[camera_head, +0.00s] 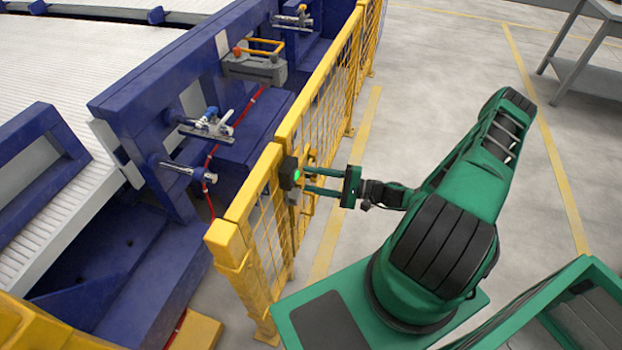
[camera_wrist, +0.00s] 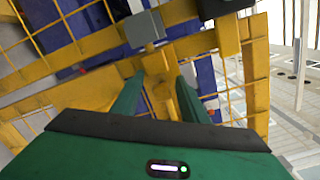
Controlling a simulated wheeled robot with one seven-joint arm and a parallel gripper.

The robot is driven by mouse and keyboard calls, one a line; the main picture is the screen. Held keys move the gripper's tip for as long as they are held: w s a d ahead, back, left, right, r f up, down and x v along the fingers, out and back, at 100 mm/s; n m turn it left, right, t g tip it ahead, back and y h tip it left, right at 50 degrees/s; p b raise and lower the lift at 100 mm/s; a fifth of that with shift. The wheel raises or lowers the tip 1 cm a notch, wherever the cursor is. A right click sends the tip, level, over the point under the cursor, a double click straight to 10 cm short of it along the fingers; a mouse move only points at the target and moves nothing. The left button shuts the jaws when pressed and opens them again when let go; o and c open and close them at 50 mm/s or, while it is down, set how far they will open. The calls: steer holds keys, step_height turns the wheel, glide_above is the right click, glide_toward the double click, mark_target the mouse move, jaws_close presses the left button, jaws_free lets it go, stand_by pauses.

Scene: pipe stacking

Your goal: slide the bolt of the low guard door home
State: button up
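The low guard door (camera_head: 268,225) is a yellow frame with wire mesh, in line with the yellow fence. Near its top edge, a dark latch box (camera_head: 289,173) with a lit green spot sits at the join with the neighbouring panel. My gripper (camera_head: 309,181) reaches in from the right, its two green fingers apart and level with the latch. In the wrist view, the fingertips (camera_wrist: 160,82) straddle a yellow upright part, with no clear contact on it. A grey block (camera_wrist: 144,29) lies just beyond them. I cannot make out the bolt clearly; the fingers partly cover the latch area.
Blue conveyor framing (camera_head: 150,110) with metal clamps stands behind the fence. A red cable (camera_head: 215,150) runs along it. A grey table (camera_head: 590,75) stands at the upper right. The floor right of the fence is open, with yellow lines.

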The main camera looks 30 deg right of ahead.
steer(key=shift+d, duration=0.1)
steer(key=shift+s+d, duration=0.1)
steer(key=shift+d, duration=0.1)
steer(key=v, duration=1)
steer(key=shift+s, duration=0.1)
